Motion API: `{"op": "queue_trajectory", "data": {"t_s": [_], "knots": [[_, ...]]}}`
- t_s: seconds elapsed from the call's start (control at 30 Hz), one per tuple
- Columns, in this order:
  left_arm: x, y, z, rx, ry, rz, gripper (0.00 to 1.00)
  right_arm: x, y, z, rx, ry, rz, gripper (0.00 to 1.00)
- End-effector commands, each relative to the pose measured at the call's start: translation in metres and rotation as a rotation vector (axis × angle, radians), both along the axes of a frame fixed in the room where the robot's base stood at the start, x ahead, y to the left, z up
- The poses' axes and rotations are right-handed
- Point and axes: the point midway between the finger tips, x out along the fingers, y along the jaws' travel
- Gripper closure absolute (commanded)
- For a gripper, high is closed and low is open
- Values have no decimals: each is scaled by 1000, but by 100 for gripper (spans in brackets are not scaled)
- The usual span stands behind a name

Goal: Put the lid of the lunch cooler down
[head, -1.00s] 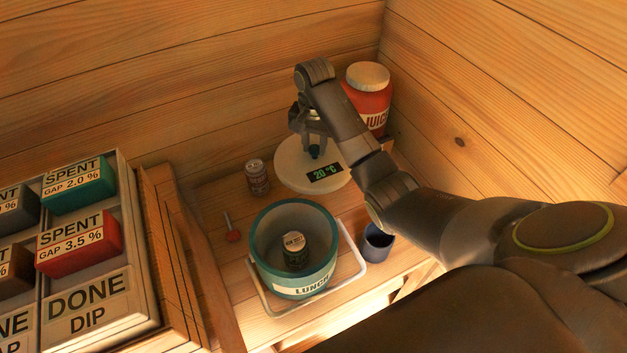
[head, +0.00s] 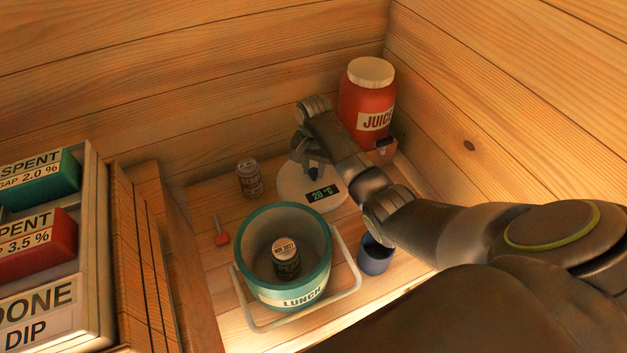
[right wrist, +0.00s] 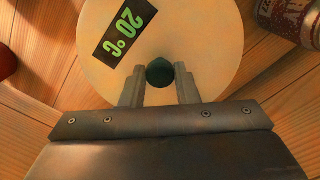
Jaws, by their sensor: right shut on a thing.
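The lunch cooler's lid (head: 290,188) is a round cream disc with a black "20 °C" display and a dark green knob. It lies flat at or just above the wooden shelf, behind the cooler; I cannot tell whether it touches. My right gripper (head: 313,168) is shut on the knob from above; in the right wrist view the fingers stand either side of the knob (right wrist: 159,73). The teal cooler (head: 262,285), labelled LUNCH, stands open with a dark can (head: 286,264) inside. My left gripper is not in view.
A red juice jar (head: 362,103) stands behind my right arm. A can (head: 249,178) is left of the lid, with a small red-ended tool (head: 221,238) nearer the left edge. A dark blue cup (head: 375,259) stands right of the cooler. A labelled tray (head: 90,230) is at far left.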

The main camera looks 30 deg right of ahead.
Motion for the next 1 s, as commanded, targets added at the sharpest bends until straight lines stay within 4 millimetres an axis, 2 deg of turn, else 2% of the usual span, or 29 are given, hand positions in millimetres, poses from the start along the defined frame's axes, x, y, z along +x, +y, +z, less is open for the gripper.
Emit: {"op": "queue_trajectory", "data": {"t_s": [0.43,0.87,0.9,1.0], "knots": [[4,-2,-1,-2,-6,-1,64,0,0,-50,0,0,0,100],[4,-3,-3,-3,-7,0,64,0,0,-57,0,-1,1,100],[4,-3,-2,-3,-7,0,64,0,0,-57,0,-1,1,68],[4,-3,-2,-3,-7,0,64,0,0,-57,0,-1,1,55]]}}
